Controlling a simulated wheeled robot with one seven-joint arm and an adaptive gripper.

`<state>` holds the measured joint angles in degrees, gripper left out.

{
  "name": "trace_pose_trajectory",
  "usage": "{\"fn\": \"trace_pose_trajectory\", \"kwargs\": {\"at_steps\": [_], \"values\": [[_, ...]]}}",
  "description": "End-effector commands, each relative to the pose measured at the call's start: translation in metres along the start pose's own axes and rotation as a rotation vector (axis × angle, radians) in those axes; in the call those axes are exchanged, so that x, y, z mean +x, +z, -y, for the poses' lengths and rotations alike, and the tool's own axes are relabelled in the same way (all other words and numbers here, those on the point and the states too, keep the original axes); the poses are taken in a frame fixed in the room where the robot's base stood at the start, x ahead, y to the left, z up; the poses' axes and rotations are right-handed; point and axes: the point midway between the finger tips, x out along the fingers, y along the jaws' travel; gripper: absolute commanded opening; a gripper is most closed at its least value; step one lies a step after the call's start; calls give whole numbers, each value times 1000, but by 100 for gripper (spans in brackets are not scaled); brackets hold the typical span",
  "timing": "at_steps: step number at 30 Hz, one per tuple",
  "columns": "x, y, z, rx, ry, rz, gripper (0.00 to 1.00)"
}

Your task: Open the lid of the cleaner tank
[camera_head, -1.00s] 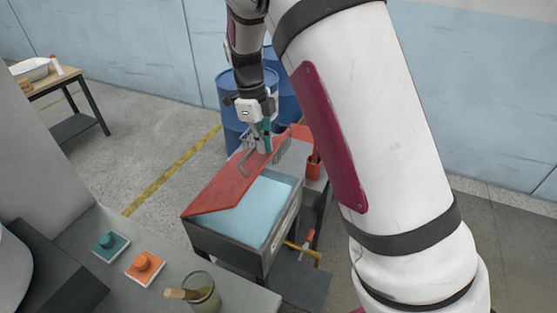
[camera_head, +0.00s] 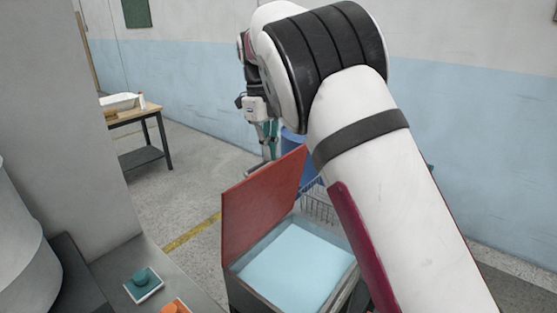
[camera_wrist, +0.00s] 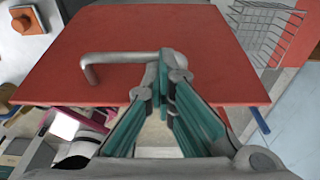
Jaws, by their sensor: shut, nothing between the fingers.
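The cleaner tank (camera_head: 243,296) is a grey box holding light blue liquid (camera_head: 295,265). Its red lid (camera_head: 258,205) stands raised, steeply tilted, along the tank's left side in the head view. In the wrist view the lid (camera_wrist: 200,35) fills the middle, with its grey bar handle (camera_wrist: 115,58) across it. My gripper (camera_head: 268,160) is above and behind the lid in the head view, partly hidden by the lid and my arm. In the wrist view my gripper (camera_wrist: 165,85) is shut with its fingertips at the handle's right end, holding nothing.
A wire basket (camera_head: 318,205) is behind the tank, and a blue barrel (camera_head: 292,143) is farther back. A wooden-topped table (camera_head: 135,117) stands far left.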

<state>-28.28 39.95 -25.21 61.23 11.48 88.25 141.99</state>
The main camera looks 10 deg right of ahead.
Motion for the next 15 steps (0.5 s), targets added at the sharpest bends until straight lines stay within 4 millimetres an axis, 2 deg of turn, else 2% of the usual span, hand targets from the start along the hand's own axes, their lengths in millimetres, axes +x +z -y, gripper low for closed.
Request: {"fn": "trace_pose_trajectory", "kwargs": {"at_steps": [1,15], "values": [[6,4,-1,-1,6,-7,0],[4,6,-1,1,6,-10,0]]}}
